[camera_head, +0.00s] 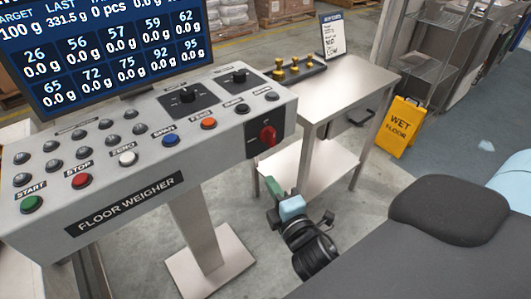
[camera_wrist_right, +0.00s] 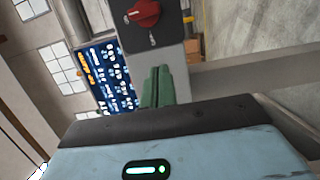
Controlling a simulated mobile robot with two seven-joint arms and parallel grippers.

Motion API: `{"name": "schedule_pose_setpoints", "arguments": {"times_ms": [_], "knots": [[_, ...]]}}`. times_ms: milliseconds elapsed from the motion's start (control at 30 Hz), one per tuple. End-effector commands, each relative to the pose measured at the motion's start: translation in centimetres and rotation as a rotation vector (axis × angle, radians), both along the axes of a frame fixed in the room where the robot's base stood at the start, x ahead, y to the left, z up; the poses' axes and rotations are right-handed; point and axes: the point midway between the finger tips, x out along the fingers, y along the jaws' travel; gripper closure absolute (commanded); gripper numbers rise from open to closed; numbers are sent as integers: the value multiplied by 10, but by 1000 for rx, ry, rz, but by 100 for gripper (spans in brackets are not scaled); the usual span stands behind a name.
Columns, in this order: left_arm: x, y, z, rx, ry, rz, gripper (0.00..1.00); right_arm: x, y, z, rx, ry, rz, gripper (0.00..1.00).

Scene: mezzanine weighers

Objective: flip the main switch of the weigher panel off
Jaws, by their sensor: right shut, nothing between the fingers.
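The weigher panel (camera_head: 150,190) is a light grey sloped box labelled FLOOR WEIGHER, on a post. Its main switch is a red rotary knob (camera_head: 268,136) on a dark plate at the panel's right end. In the right wrist view the red knob (camera_wrist_right: 143,14) is at the top, beyond the fingertips. My right gripper (camera_head: 275,188) is below and slightly right of the knob in the head view, apart from it. Its green fingers (camera_wrist_right: 158,72) are shut with nothing between them. My left gripper is in neither view.
A screen (camera_head: 110,45) stands behind the panel, and push buttons, including green START (camera_head: 32,203), cover its top. A steel table (camera_head: 340,88) with brass weights stands right of it. A yellow wet-floor sign (camera_head: 401,126) stands further right. Floor between is open.

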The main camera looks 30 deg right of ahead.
Motion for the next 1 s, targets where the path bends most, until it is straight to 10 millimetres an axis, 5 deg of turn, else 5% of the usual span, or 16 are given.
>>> {"name": "schedule_pose_setpoints", "arguments": {"times_ms": [333, 867, 1000], "knots": [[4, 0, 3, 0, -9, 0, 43, 12, -2, 1, 2, -2, 1, 100], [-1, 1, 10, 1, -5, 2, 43, 103, -17, 2, 3, -2, 0, 100], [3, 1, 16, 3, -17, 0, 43, 101, -40, 2, 0, -1, 0, 100]]}}
